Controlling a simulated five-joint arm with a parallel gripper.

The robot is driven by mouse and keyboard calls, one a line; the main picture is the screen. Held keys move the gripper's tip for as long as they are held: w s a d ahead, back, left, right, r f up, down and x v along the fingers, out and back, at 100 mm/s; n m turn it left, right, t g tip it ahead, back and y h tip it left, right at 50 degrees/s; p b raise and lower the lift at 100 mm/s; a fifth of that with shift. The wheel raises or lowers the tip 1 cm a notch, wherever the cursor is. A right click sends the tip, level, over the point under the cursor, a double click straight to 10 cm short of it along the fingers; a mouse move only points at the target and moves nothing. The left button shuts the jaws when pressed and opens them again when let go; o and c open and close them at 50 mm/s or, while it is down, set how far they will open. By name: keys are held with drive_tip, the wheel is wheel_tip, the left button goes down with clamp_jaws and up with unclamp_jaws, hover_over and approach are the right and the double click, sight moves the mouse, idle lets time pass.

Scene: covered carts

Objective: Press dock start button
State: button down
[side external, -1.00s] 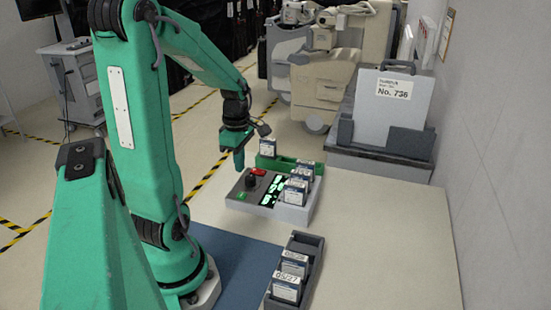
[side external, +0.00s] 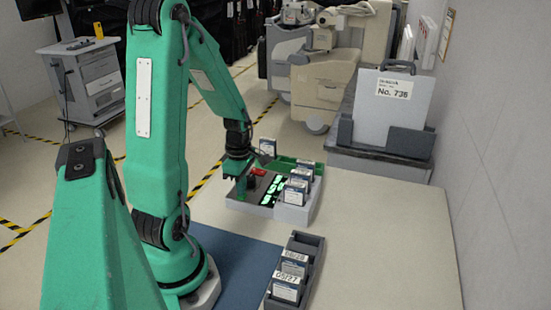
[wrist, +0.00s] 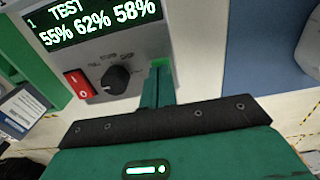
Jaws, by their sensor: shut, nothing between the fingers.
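The dock (side external: 232,204) is a grey box on the table with a lit display (wrist: 95,25) reading TEST, 55%, 62%, 58%. A red rocker switch (wrist: 79,84) and a black knob (wrist: 116,79) sit below the display in the wrist view. My gripper (side external: 240,194) is shut and empty, pointing down over the near left part of the dock; it also shows in the wrist view (wrist: 160,82), beside the knob.
Battery packs (side external: 297,190) stand in the dock's right side, with a green holder (side external: 285,162) behind. A dark rack (side external: 312,246) with labelled packs stands in front. A grey bin holding a board (side external: 386,110) is at the back right. The table's right side is clear.

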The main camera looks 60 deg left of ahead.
drive_tip(key=shift+s+d+f, duration=0.1)
drive_tip(key=shift+f, duration=0.85)
drive_tip(key=shift+r, duration=0.15)
wheel_tip(320, 180, up, 15)
idle(0.7)
idle(0.6)
drive_tip(key=d+r+m+t, duration=0.2)
drive_tip(key=d+r+m, duration=0.1)
drive_tip(key=d+m, duration=0.7)
drive_tip(key=d+r+m+t, duration=0.3)
drive_tip(key=d+m, duration=0.7)
drive_tip(key=m, duration=0.7)
drive_tip(key=shift+d+r+t, duration=0.25)
drive_tip(key=shift+r+t, duration=0.05)
drive_tip(key=shift+r, duration=0.05)
